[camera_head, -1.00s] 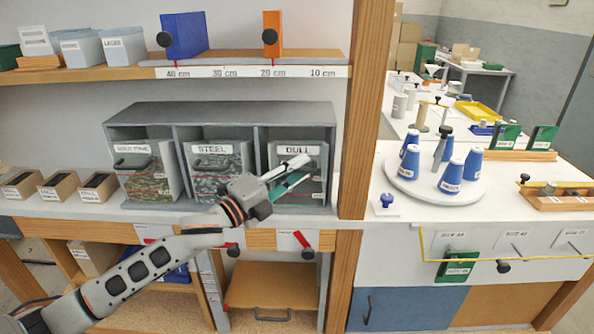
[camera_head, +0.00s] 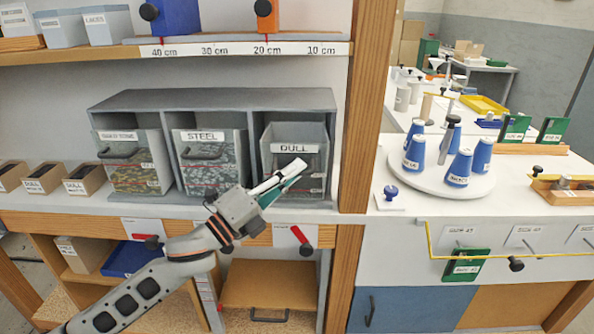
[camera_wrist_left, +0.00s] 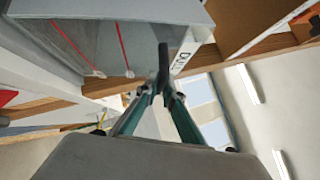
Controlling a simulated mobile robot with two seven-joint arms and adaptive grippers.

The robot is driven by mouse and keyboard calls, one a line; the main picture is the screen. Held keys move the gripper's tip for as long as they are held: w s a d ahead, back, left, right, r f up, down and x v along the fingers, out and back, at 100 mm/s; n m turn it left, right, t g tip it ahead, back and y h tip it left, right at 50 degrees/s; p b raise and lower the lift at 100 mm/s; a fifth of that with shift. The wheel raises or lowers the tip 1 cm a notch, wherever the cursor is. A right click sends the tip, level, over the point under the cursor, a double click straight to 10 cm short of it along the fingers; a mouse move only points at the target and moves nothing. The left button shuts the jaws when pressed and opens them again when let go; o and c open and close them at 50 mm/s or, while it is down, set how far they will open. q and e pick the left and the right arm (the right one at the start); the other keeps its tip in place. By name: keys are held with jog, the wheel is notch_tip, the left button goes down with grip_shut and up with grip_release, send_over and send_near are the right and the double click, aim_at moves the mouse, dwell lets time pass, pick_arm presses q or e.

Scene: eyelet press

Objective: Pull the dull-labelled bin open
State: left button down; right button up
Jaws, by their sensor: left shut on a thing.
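The dull-labelled bin (camera_head: 304,134) is a grey, see-through-fronted bin in the right compartment of the grey rack (camera_head: 225,100). It stands partly out of its compartment, and its open top shows behind the DULL label (camera_head: 293,148). My left gripper (camera_head: 293,170) is at its front, with the fingers covering part of it. In the left wrist view, the left gripper (camera_wrist_left: 158,88) is shut on the bin's dark handle (camera_wrist_left: 163,60). The bin's front (camera_wrist_left: 105,45), with red lines, is close above the fingers. My right gripper is not in view.
The steel bin (camera_head: 208,150) and another labelled bin (camera_head: 133,150) sit left of it in the rack. A wooden post (camera_head: 362,110) stands close on the right. The white shelf (camera_head: 240,208) runs below the rack.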

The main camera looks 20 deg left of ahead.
pick_arm(q)
jog(key=s+d+f+m+h+b, duration=0.1)
jog(key=s+f+m+h+b, duration=0.3)
jog(key=m+b, duration=0.2)
jog(key=b, duration=0.2)
jog(key=shift+s+d+f+h+b, duration=0.15)
jog(key=shift+s+f+h+b, duration=0.15)
jog(key=shift+h, duration=0.1)
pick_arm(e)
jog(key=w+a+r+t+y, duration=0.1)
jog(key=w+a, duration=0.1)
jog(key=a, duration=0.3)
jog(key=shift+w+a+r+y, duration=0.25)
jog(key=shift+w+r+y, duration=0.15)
pick_arm(q)
jog(key=shift+r, duration=0.1)
jog(key=c, duration=2.2)
grip_release()
jog(key=shift+o, duration=0.2)
jog(key=v, duration=1.2)
